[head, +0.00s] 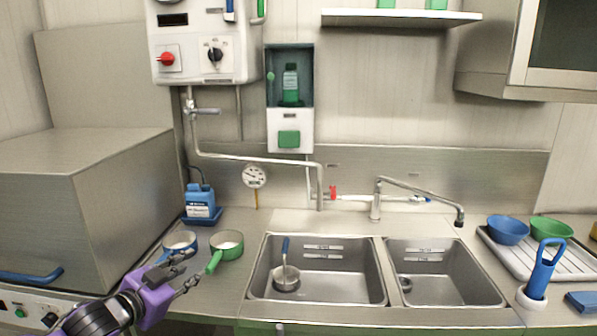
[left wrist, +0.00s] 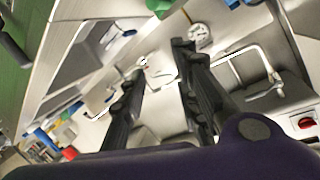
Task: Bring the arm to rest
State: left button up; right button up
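My left gripper (head: 188,270) reaches in from the lower left of the head view, with a purple body and dark fingers. Its fingers are spread apart with nothing between them, as the left wrist view (left wrist: 160,85) also shows. It is in front of the blue-handled pan (head: 180,240) and the green-handled pan (head: 228,243) on the counter, and partly covers the blue one. Whether it touches either pan I cannot tell. My right gripper is not in view.
A double sink (head: 318,297) fills the middle, with a ladle (head: 286,275) in its left basin. A blue bottle (head: 200,200) stands behind the pans. A large steel box (head: 90,200) stands at the left. Bowls (head: 508,230) sit on a draining tray at the right.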

pick_arm(q)
jog(key=s+d+f+n+g+y, duration=0.2)
jog(key=s+d+f+n, duration=0.1)
jog(key=s+f, duration=1.1)
jog(key=s+d+f+n+g+y, duration=0.1)
jog(key=s+d+f+n, duration=0.1)
jog(key=s+f, duration=1.2)
jog(key=s+f+n+g, duration=0.1)
jog(key=s+f, duration=0.2)
jog(key=s, duration=0.4)
jog(key=s+d+f+n+g+y, duration=0.1)
jog(key=s+f, duration=0.3)
jog(key=s, duration=0.4)
jog(key=shift+d+n+g+p, duration=0.25)
jog(key=shift+n+p, duration=0.2)
jog(key=shift+n, duration=0.25)
